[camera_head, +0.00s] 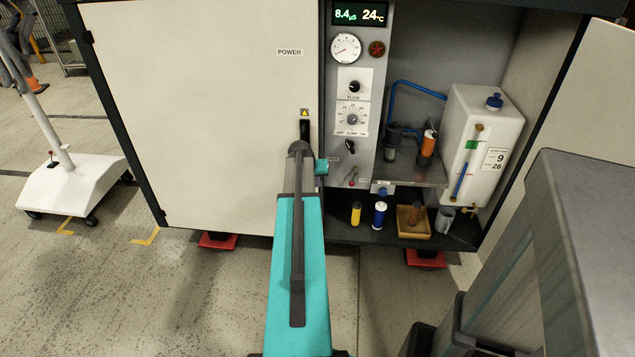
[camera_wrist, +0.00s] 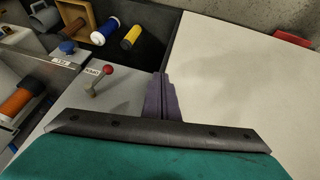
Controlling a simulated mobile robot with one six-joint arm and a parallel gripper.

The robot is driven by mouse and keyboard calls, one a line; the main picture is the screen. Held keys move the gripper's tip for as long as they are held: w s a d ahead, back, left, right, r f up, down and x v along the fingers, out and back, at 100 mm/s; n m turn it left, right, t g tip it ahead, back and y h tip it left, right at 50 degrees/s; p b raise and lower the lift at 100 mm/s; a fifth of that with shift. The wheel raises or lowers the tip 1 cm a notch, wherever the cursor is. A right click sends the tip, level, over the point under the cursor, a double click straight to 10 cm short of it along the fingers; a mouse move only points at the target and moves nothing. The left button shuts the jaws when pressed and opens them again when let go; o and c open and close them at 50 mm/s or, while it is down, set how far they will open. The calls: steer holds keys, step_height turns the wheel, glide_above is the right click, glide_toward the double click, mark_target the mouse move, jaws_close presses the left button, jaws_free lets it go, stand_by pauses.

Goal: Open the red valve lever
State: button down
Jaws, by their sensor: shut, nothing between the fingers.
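The valve lever is a short metal handle with a red ball end (camera_wrist: 107,70), set on the grey panel in the wrist view. It slants from its pale pivot up and right to the ball, beside a small label. In the head view the lever (camera_head: 351,178) is small, low on the control panel. My gripper (camera_wrist: 161,78) is shut and empty, its dark fingers together, to the right of the lever and apart from it. In the head view my arm hides the fingers.
A white cabinet door (camera_head: 200,110) stands left of the panel. Yellow (camera_head: 356,213) and blue-white (camera_head: 379,214) bottles and a wooden tray (camera_head: 401,222) sit on the lower shelf. A blue-topped part (camera_wrist: 67,47) is near the lever. A white tank (camera_head: 482,140) stands right.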

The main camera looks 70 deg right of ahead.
steer(key=w+a+f+n+y, duration=0.15)
steer(key=w+a+f, duration=0.4)
steer(key=a, duration=0.75)
steer(key=w+a+f+n+y, duration=0.1)
steer(key=w+a+f+n, duration=0.35)
steer(key=a, duration=0.75)
steer(key=w+a+f+n+y, duration=0.1)
steer(key=w+a+f+y, duration=0.1)
steer(key=w+a+f, duration=0.65)
steer(key=s+a+f+n+g, duration=0.1)
steer(key=s+a+f+n, duration=0.2)
steer(key=a, duration=0.8)
steer(key=s+a+f+g+y, duration=0.1)
steer(key=s+a+f, duration=0.3)
steer(key=a, duration=0.6)
steer(key=s+a+f+n+g, duration=0.15)
steer(key=s+a, duration=0.35)
steer(key=a, duration=0.6)
steer(key=s+a+f+n+g, duration=0.1)
steer(key=s+a+f+n, duration=0.1)
steer(key=s+a, duration=0.5)
steer(key=shift+s+a+n, duration=0.35)
steer(key=shift+s, duration=0.25)
